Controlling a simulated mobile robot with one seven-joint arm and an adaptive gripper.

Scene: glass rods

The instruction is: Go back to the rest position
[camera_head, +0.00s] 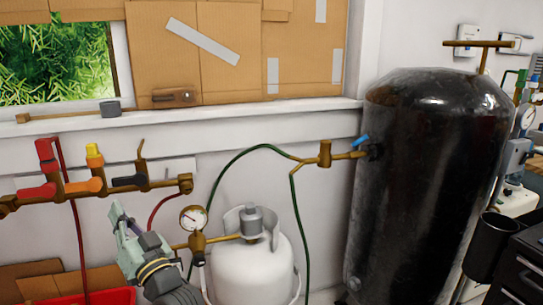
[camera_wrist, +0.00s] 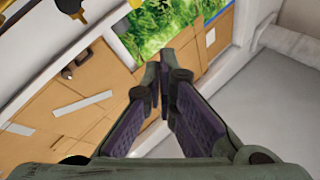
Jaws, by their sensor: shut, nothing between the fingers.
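My gripper (camera_head: 118,212) shows at the lower left of the head view, in front of the wall and the brass pipe manifold, left of the white gas cylinder. It points up and to the left. In the wrist view, my gripper's two dark purple-padded fingers (camera_wrist: 163,85) come together at their tips. The gripper is shut and holds nothing. Behind it the wrist view shows the window and cardboard panels, tilted. No glass rod shows in either view.
A brass manifold (camera_head: 75,188) with red, yellow and black valves runs along the wall. A white gas cylinder (camera_head: 250,272) with a gauge (camera_head: 193,217) stands close right of my arm. A large black tank (camera_head: 425,190) stands further right. A sill (camera_head: 200,120) runs below the window (camera_head: 60,62).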

